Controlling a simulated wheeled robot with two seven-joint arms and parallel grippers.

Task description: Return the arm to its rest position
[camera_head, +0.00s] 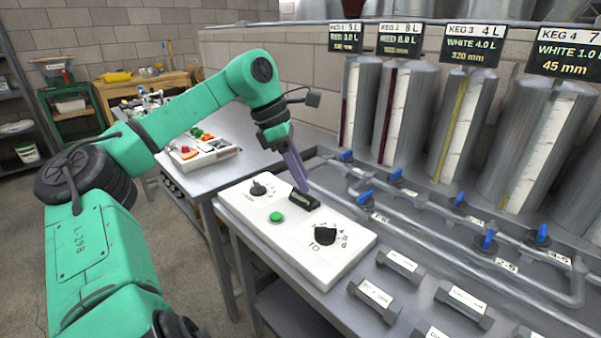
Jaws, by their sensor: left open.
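My left arm (110,235) is green with dark joints and comes in from the left. It bends at a raised elbow and reaches down to my left gripper (300,180). The gripper has purple fingers and points down over a white control panel (335,265). Its fingertips are close to a small dark display (303,200) on the panel; I cannot tell whether they touch it. The gripper is open, with nothing seen between the fingers. The panel also has a green button (276,217) and two black knobs (325,234) (258,188). My right gripper does not show.
Several grey kegs (405,115) with level signs stand behind pipes with blue-handled valves (365,197). Labelled blocks (372,300) lie on the bench right of the panel. A tray of coloured items (203,150) sits on a table behind the arm. Open floor lies at left.

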